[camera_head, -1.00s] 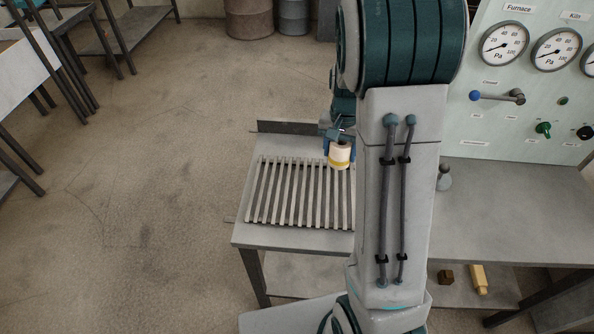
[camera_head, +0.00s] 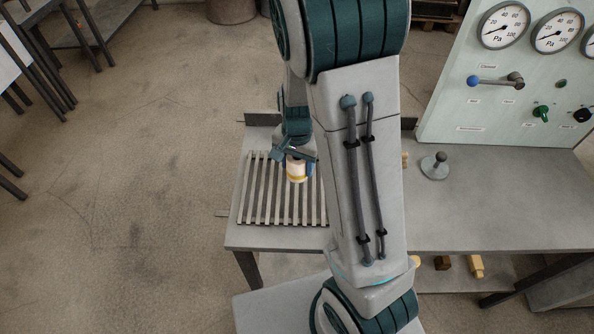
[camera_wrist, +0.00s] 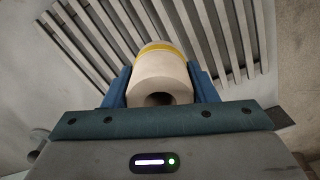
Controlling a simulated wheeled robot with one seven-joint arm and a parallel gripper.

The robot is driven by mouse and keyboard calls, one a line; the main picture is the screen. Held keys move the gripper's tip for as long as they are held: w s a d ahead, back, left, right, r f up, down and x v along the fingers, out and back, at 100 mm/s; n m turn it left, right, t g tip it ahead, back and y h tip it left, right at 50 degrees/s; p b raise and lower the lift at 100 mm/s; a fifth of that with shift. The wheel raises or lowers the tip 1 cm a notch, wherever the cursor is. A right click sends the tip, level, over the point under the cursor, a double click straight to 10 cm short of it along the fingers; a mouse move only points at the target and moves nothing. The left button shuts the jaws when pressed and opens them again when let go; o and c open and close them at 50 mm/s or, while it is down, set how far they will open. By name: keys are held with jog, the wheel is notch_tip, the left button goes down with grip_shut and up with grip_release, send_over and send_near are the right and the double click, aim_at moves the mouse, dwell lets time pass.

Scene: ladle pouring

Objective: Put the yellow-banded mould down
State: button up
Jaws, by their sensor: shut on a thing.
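The yellow-banded mould (camera_head: 296,172) is a cream cylinder with a yellow band around its lower, far end. My gripper (camera_head: 297,163) is shut on it, with a blue finger on each side. In the wrist view the mould (camera_wrist: 160,78) sits between the two blue fingers of my gripper (camera_wrist: 160,88), its open hole facing the camera and the band at the other end. The slatted grey rack (camera_head: 262,190) on the table lies behind and under the mould; it also shows in the wrist view (camera_wrist: 215,35). Whether the mould touches the slats I cannot tell.
My arm hides the right part of the rack. A grey knobbed object (camera_head: 435,168) stands on the bench (camera_head: 480,200) to the right. A gauge panel (camera_head: 500,100) rises behind it. Wooden blocks (camera_head: 476,266) lie on a lower shelf. The rack's left slats are bare.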

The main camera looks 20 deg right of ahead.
aim_at(296, 174)
jog(key=shift+a+f, duration=0.1)
jog(key=shift+f, duration=1.95)
jog(key=shift+f, duration=0.2)
jog(key=o, duration=1.1)
jog(key=shift+r, duration=0.1)
